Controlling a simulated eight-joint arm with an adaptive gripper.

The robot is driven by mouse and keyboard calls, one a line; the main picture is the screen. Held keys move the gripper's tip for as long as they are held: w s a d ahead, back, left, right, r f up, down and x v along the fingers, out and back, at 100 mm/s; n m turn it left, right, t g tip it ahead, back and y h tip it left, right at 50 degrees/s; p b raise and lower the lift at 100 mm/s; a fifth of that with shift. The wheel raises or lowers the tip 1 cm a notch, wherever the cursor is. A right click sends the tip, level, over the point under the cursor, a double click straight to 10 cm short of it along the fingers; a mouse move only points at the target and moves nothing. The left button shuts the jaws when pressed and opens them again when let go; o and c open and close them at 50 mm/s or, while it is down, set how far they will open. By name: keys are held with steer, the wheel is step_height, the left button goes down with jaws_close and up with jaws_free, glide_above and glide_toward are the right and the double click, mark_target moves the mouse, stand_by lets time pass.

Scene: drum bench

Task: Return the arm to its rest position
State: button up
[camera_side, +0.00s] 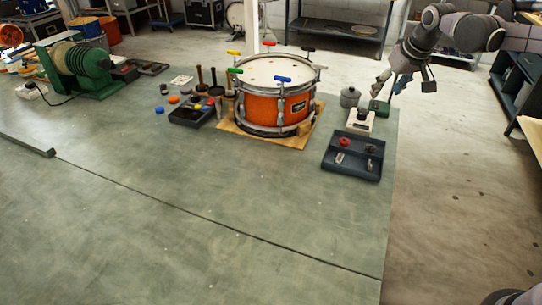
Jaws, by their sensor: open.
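My arm reaches in from the upper right of the side view. My gripper (388,84) hangs at its end, above the far right corner of the bench. The fingers are small in this view; they look apart, with nothing visible held between them. An orange snare drum (262,108) stands upright on a wooden board (228,129), left of my gripper and apart from it. Several coloured handles stick out around the drum's top rim.
A dark tray (335,172) with small parts, a white block (360,128), a grey pot (350,97) and a green item (379,107) are near the right edge. A green reel (85,68) and a dark parts box (190,115) are left.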

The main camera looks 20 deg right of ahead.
steer(key=s+a+f, duration=0.2)
steer(key=s, duration=0.6)
steer(key=s+a+f+n+t, duration=0.1)
steer(key=s+a+f, duration=0.1)
steer(key=s, duration=0.6)
steer(key=s+a+f+t+y, duration=0.1)
steer(key=s+a+f, duration=0.1)
steer(key=s, duration=0.6)
steer(key=shift+s+a+n, duration=0.3)
steer(key=shift+a, duration=0.55)
